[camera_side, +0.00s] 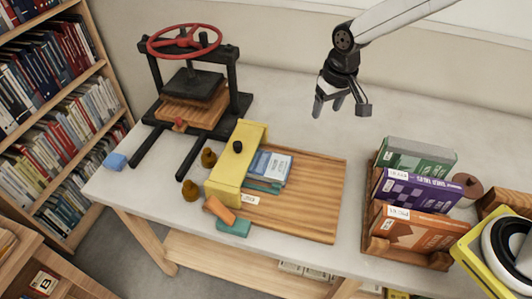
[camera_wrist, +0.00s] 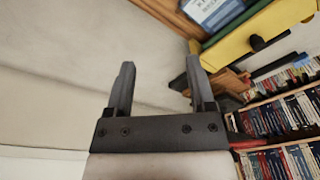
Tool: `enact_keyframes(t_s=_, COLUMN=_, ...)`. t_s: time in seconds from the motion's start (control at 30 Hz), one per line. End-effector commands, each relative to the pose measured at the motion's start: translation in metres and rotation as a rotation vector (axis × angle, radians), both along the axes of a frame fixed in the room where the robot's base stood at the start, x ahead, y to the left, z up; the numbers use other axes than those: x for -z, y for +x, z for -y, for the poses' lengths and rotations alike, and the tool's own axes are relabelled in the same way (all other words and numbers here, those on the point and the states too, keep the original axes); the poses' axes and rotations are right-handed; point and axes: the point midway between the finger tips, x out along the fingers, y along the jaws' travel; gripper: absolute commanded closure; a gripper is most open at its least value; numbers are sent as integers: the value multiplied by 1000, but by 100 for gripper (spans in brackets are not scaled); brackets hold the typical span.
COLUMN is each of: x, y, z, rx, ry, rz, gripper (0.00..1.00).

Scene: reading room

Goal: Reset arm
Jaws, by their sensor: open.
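My gripper (camera_side: 341,101) hangs in the air above the back part of the table, at the end of the arm that comes in from the upper right. Its two fingers are apart with nothing between them. In the wrist view my gripper (camera_wrist: 160,85) also shows open and empty, with the pale tabletop behind it. It is clear of every object on the table.
A black press with a red wheel (camera_side: 184,41) stands at the left. A wooden rack (camera_side: 408,256) holds upright books at the right. The table's back middle (camera_side: 300,130) is clear.

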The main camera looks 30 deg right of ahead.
Motion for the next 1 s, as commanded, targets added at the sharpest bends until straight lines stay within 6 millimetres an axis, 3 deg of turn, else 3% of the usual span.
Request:
enact_keyframes(t_s=0.3, x=3, y=-73, z=52, rx=5, ry=-9, rz=49, gripper=30)
enact_keyframes(t_s=0.6, x=13, y=-138, z=81, rx=5, ry=-23, rz=86, gripper=30)
enact_keyframes(t_s=0.8, x=16, y=-156, z=87, rx=4, ry=-27, rz=96, gripper=30)
enact_keyframes(t_s=1.0, x=17, y=-158, z=88, rx=3, ry=-27, rz=96, gripper=30)
